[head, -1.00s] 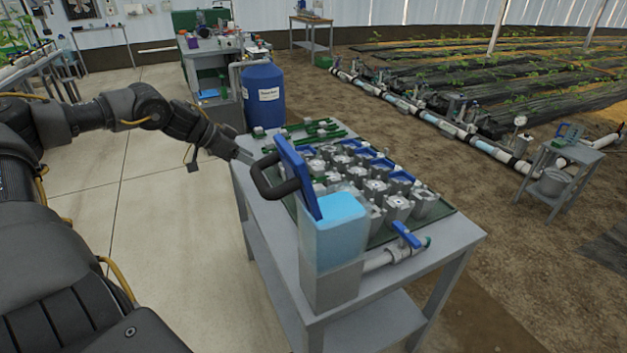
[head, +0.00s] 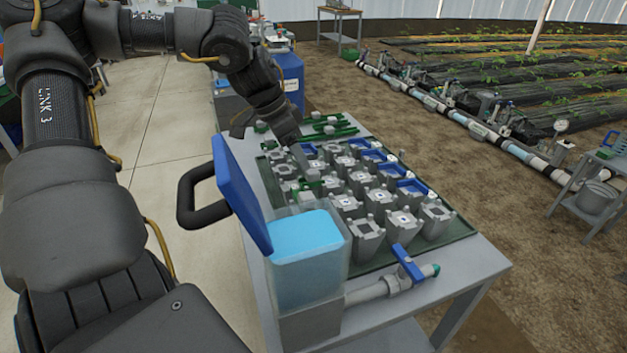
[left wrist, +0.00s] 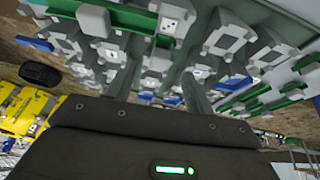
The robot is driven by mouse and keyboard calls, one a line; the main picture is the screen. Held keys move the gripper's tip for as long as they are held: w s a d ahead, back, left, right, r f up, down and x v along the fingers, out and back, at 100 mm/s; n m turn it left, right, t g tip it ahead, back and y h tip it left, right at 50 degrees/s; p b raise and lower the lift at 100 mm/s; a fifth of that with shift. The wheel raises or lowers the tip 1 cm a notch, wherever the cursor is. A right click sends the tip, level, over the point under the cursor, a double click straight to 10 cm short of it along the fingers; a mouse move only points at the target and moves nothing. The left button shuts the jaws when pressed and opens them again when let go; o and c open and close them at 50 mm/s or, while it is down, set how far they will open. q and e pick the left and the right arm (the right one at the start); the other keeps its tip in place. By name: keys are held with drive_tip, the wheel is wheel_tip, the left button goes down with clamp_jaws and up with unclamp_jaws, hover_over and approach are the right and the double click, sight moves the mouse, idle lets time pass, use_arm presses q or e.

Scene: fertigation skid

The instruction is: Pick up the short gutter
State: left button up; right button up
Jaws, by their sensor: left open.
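A short green piece (head: 311,187), which looks like the short gutter, lies among grey blocks near the left end of the tray; parts of it are hidden. My left gripper (head: 303,160) is just above and behind it, pointing down over the blocks. In the left wrist view its two fingers (left wrist: 160,88) stand apart, with grey blocks beyond and nothing held between them. Green pieces show there at the upper left (left wrist: 62,8) and at the right (left wrist: 275,106); I cannot tell which is the short gutter. My right gripper is out of view.
Longer green gutters (head: 328,131) lie at the back of the grey table (head: 478,262). Rows of grey blocks (head: 404,221) crowd the green tray. A blue-filled container (head: 306,250) with a raised blue lid stands at the front left. A blue-handled valve (head: 406,262) sits at the front edge.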

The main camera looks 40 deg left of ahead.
sight(308, 171)
use_arm(q)
drive_tip(key=shift+x, duration=0.85)
drive_tip(key=x, duration=0.4)
drive_tip(key=shift+w+f+b, duration=0.2)
drive_tip(key=shift+f+b, duration=0.1)
drive_tip(key=shift+f, duration=0.05)
drive_tip(key=shift+w+f, duration=0.1)
drive_tip(key=shift+f, duration=0.1)
drive_tip(key=shift+c, duration=1.4)
drive_tip(key=c, duration=0.7)
drive_tip(key=shift+c, duration=0.5)
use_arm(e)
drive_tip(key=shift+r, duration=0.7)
use_arm(q)
drive_tip(key=shift+r, duration=0.2)
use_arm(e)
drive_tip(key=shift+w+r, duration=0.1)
